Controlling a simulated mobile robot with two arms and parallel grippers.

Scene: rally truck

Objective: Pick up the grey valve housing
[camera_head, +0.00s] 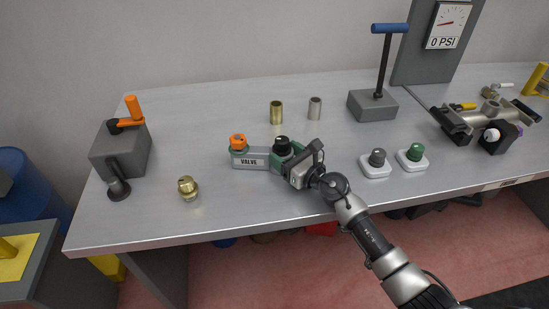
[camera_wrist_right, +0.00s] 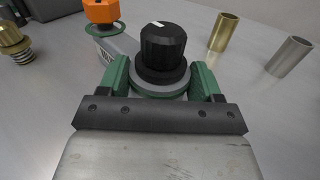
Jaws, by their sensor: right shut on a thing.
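The grey valve housing (camera_head: 252,160), labelled VALVE, is on the grey table, with an orange knob (camera_head: 238,142) at its left end and a black knob (camera_head: 282,145) at its right end. My right gripper (camera_head: 290,158) reaches in from the lower right and is shut on the housing's right end, around the base of the black knob. In the right wrist view its green fingers (camera_wrist_right: 161,82) flank the black knob (camera_wrist_right: 162,50) on both sides. The orange knob (camera_wrist_right: 101,10) shows behind it. The left gripper is not in view.
A brass sleeve (camera_head: 276,112) and a steel sleeve (camera_head: 315,108) stand behind the housing. A brass fitting (camera_head: 187,187) stands at the front left. A grey and a green knob on white bases (camera_head: 375,168) (camera_head: 412,160) sit to the right. A blue-handled pump (camera_head: 374,104) stands behind.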

